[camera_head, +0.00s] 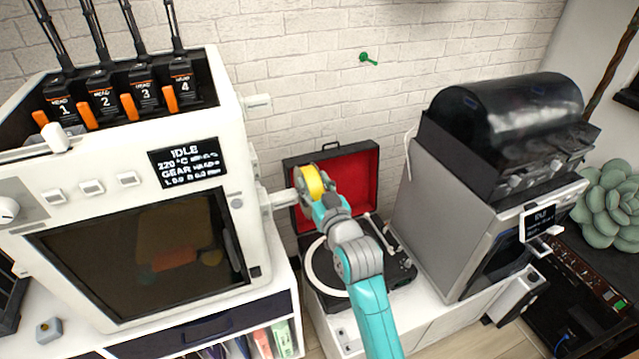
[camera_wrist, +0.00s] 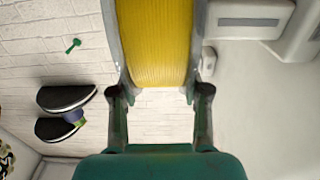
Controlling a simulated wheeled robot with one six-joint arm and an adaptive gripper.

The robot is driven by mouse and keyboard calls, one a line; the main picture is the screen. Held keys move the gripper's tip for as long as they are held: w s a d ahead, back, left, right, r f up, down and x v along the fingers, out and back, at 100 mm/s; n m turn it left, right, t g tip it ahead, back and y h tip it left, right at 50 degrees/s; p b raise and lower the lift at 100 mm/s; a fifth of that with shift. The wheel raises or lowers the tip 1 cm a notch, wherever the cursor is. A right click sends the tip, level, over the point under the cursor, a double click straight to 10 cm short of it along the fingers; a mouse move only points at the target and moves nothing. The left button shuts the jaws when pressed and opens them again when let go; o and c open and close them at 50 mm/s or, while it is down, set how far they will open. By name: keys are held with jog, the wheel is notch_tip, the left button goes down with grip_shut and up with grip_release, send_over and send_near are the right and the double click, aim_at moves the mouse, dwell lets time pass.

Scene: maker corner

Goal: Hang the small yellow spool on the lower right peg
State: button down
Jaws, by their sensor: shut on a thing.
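The small yellow spool (camera_head: 315,182) is held in my gripper (camera_head: 312,188), beside the right side of the white printer. In the wrist view the yellow spool (camera_wrist: 155,42) fills the space between the two fingers of my gripper (camera_wrist: 157,30). The lower right peg (camera_head: 281,198) is a short pale rod sticking out of the printer's side, and its end is close to the spool. I cannot tell whether the peg tip is inside the spool's hole or only beside it. The upper right peg (camera_head: 257,101) is bare.
The white printer (camera_head: 120,235) stands left of my gripper. An open record player with a red-lined lid (camera_head: 352,178) stands behind and below my arm. A grey machine with a dark domed cover (camera_head: 505,115) is at the right. A green wall peg (camera_head: 368,59) is on the brick wall.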

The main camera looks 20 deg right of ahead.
jog(key=shift+a, duration=3)
jog(key=shift+f, duration=0.2)
jog(key=shift+c, duration=2.3)
grip_release()
jog(key=shift+s+f, duration=0.1)
jog(key=s, duration=1.2)
